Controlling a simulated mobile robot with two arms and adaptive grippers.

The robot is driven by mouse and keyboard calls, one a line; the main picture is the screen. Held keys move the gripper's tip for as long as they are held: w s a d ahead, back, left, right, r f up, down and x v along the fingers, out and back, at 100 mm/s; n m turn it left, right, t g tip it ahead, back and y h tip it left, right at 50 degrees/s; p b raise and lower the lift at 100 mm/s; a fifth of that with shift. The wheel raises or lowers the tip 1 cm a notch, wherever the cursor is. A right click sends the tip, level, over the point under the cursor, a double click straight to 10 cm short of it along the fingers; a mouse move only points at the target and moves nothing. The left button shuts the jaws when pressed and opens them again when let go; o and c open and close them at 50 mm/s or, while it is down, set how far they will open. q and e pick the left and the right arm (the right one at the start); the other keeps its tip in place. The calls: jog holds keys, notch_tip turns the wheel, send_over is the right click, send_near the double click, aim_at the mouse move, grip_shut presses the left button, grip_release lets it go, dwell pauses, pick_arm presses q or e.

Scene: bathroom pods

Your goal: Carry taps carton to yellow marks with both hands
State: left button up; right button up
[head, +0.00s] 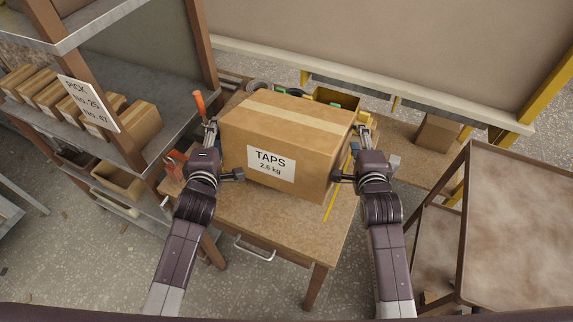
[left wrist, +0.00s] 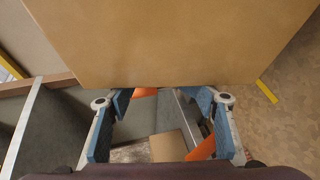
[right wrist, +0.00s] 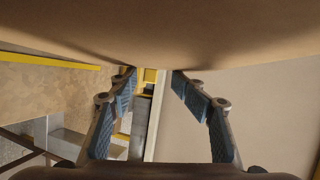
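The taps carton (head: 310,130) is a brown box with a "TAPS 2.6 kg" label, over the wooden table between my two grippers. I cannot tell whether its underside touches the table. My left gripper (head: 212,130) is at its left side and my right gripper (head: 363,130) at its right side. Both wrist views show fingers spread with nothing between them; the carton fills the top of the left wrist view (left wrist: 170,40) and right wrist view (right wrist: 160,35). A yellow mark (head: 329,212) shows on the table right of the carton, partly hidden by it.
The table (head: 290,225) has free room in front of the carton. Small items and a yellow bin (head: 337,97) stand behind it. An orange-handled tool (head: 199,103) is at the left. Shelves with small boxes (head: 45,95) are at left, a brown-topped cart (head: 520,220) at right.

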pick_arm(q)
jog(key=shift+s+a+r, duration=0.1)
jog(key=shift+a+r, duration=0.2)
jog(key=shift+r, duration=0.15)
jog(key=shift+o, duration=0.7)
jog(key=shift+a, duration=0.2)
jog(key=o, duration=0.4)
jog(key=shift+a+f, duration=0.15)
pick_arm(e)
jog(key=shift+d+r, duration=0.3)
jog(key=shift+d, duration=0.45)
jog(key=o, duration=0.6)
jog(key=shift+c, duration=0.2)
